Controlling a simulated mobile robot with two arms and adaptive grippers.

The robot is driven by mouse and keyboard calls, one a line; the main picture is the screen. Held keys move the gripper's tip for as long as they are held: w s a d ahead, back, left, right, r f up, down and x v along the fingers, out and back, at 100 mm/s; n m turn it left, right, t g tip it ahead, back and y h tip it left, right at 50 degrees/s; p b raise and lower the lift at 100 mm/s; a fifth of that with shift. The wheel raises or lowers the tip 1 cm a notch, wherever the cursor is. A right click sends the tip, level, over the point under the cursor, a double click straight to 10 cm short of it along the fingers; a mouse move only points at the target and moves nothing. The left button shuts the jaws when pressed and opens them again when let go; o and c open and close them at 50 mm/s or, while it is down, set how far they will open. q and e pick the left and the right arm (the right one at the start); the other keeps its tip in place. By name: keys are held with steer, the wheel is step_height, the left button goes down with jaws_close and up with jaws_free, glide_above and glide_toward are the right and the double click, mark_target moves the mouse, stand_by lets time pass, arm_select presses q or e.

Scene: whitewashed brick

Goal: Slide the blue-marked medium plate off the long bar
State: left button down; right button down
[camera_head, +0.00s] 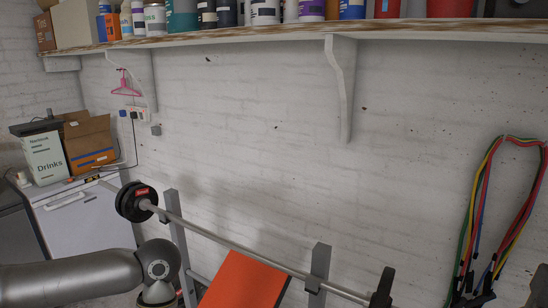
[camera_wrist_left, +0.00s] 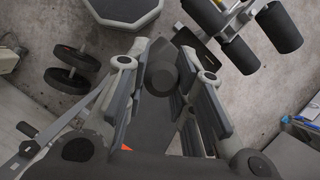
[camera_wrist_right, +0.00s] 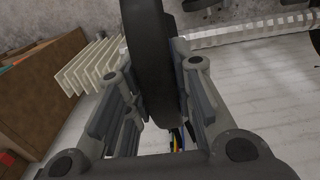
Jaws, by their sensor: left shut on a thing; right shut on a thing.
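The long bar (camera_head: 240,247) runs across the rack in the head view, sloping down to the right. Black plates with a red label (camera_head: 137,201) sit at its left end. A dark plate (camera_head: 382,288) shows edge-on near its right end. In the right wrist view my right gripper (camera_wrist_right: 152,75) is shut on a black plate (camera_wrist_right: 150,40), seen edge-on between the fingers. No blue mark is clear on it. In the left wrist view my left gripper (camera_wrist_left: 162,60) is shut on a dark rounded thing (camera_wrist_left: 160,78), which I cannot identify. Neither gripper's fingers show clearly in the head view.
Rack uprights (camera_head: 318,275) hold the bar, with an orange bench pad (camera_head: 245,283) between them. A brick wall stands close behind, with coloured bands (camera_head: 480,220) on the right. A dumbbell (camera_wrist_left: 72,68) and black roller pads (camera_wrist_left: 255,40) show in the left wrist view.

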steer(key=shift+d+r, duration=0.15)
steer(key=shift+r, duration=0.1)
arm_select(q)
steer(key=shift+f+b, duration=0.35)
steer(key=shift+b, duration=0.05)
arm_select(e)
steer(key=shift+s+d, duration=0.4)
steer(key=shift+d, duration=0.3)
steer(key=shift+s+d, duration=0.4)
steer(key=shift+d, duration=0.25)
steer(key=shift+s+d, duration=0.4)
steer(key=shift+d, duration=0.3)
arm_select(q)
steer(key=shift+f+b, duration=0.4)
arm_select(e)
steer(key=shift+s+d, duration=0.65)
steer(key=shift+d, duration=0.35)
steer(key=shift+s+d, duration=0.6)
steer(key=shift+d, duration=0.35)
arm_select(q)
steer(key=shift+r, duration=0.15)
arm_select(e)
steer(key=shift+r, duration=0.2)
